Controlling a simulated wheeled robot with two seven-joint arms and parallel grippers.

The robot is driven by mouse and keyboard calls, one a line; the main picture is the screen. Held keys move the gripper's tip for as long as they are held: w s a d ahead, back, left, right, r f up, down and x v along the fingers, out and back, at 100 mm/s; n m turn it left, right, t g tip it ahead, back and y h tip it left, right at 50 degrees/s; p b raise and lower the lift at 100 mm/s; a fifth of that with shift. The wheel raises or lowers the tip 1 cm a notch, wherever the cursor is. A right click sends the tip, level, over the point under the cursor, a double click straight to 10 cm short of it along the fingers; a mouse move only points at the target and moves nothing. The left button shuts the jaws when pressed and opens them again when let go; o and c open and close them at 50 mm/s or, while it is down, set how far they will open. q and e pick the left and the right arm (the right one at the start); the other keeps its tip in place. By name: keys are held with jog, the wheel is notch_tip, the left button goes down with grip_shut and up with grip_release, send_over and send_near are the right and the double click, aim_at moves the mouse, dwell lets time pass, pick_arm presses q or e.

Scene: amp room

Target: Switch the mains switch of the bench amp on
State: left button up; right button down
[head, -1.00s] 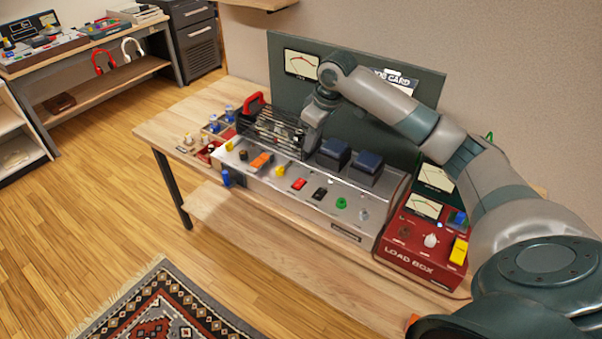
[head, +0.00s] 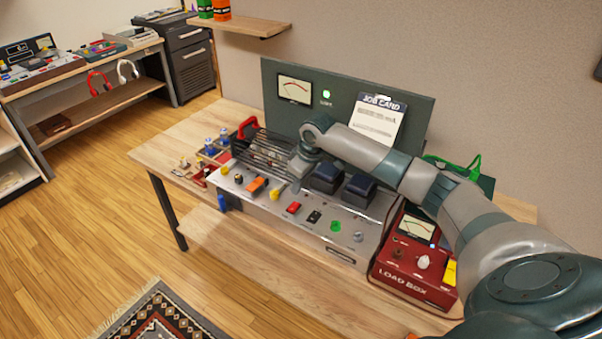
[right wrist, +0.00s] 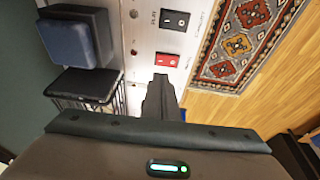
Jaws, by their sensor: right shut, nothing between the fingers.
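The bench amp (head: 262,203) is a long silver chassis with its controls along the sloping front. A red rocker switch (head: 294,208) and a black rocker switch (head: 314,216) sit side by side; I cannot read in the head view which is mains. The red rocker (right wrist: 167,60) and black rocker (right wrist: 176,20) show clearly in the right wrist view. My right gripper (head: 296,187) points down, shut and empty, above the chassis behind the red rocker. In the right wrist view its fingertips (right wrist: 161,80) appear just short of the red rocker; contact is not visible. My left gripper is out of view.
A red load box (head: 412,268) stands right of the amp. Space in front of the controls is clear.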

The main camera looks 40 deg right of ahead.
aim_at(293, 205)
notch_tip(293, 205, down, 4)
jog(key=shift+w+d+r+p, duration=0.15)
jog(key=shift+r+p, duration=0.1)
jog(key=shift+p, duration=0.35)
jog(key=shift+f, duration=0.7)
jog(key=shift+d+f, duration=0.15)
jog(key=shift+p, duration=0.3)
jog(key=shift+s+a+r+p, duration=0.1)
jog(key=shift+s+a+p, duration=0.05)
jog(key=shift+a+p, duration=0.25)
jog(key=shift+s+a+r+p, duration=0.1)
jog(key=shift+a+p, duration=0.2)
jog(key=shift+p, duration=0.2)
jog(key=shift+r, duration=0.2)
